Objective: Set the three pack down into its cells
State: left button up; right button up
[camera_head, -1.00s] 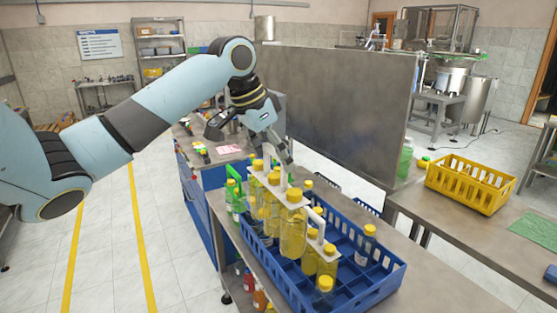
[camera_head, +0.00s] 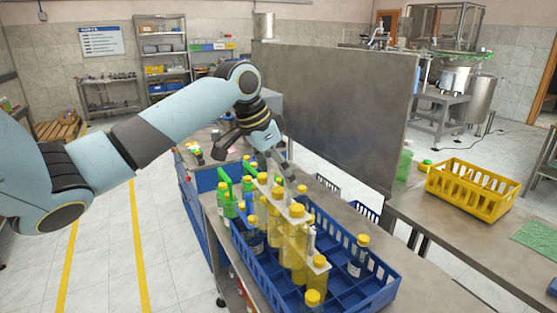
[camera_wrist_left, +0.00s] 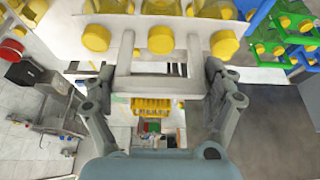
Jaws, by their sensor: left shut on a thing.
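The three pack (camera_head: 297,240) is a white carrier with three tall yellow-capped bottles of yellow liquid. It stands roughly upright over the blue crate (camera_head: 372,297), with its lower ends among the crate's cells. I cannot tell whether they touch the crate floor. My left gripper (camera_head: 283,166) is at the far end of the pack and shut on its white handle. In the left wrist view the handle (camera_wrist_left: 160,86) lies between my left fingers (camera_wrist_left: 160,98), with the yellow caps (camera_wrist_left: 160,39) above it. My right gripper is out of view.
A dark bottle (camera_head: 358,258) stands in the right cells. Green bottles (camera_head: 225,200) stand at the crate's left. A yellow crate (camera_head: 470,195) is on the right table. A grey panel (camera_head: 340,115) stands behind.

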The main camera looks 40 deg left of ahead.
aim_at(274, 198)
pick_arm(q)
notch_tip(274, 198, down, 3)
jog(key=shift+f+b, duration=0.2)
jog(key=shift+b, duration=0.55)
notch_tip(274, 198, down, 6)
jog(key=b, duration=0.6)
jog(key=shift+b, duration=0.4)
notch_tip(274, 198, down, 5)
jog(key=b, duration=0.5)
jog(key=shift+r+b, duration=0.15)
jog(key=shift+b, duration=0.15)
jog(key=shift+f, duration=2.15)
jog(key=o, duration=1.4)
jog(key=shift+o, duration=0.5)
jog(key=shift+s, duration=0.1)
